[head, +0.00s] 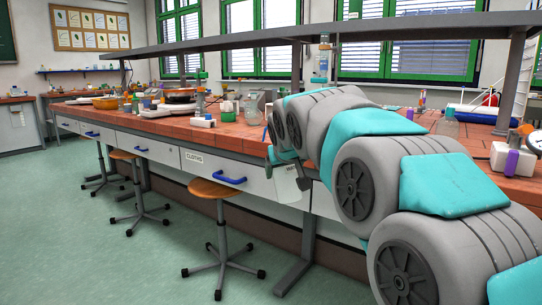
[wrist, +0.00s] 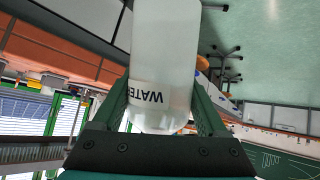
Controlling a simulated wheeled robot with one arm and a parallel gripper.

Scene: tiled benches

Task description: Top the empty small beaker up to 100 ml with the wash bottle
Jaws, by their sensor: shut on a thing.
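My gripper (wrist: 160,95) is shut on a white, translucent wash bottle (wrist: 165,50) marked "WATER", which stands between the two green fingers in the wrist view. In the head view the bottle (head: 288,186) hangs below the end of my arm, in front of the bench drawers and below the bench top. Its nozzle cannot be made out. I cannot tell which, if either, is the small beaker.
The long red-tiled bench (head: 240,135) carries bottles and bowls under a grey shelf (head: 300,36). A stool (head: 215,190) stands before the "CLOTHS" drawer. A white block with a purple item (head: 512,160) stands at the right. The floor (head: 70,220) at left is clear.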

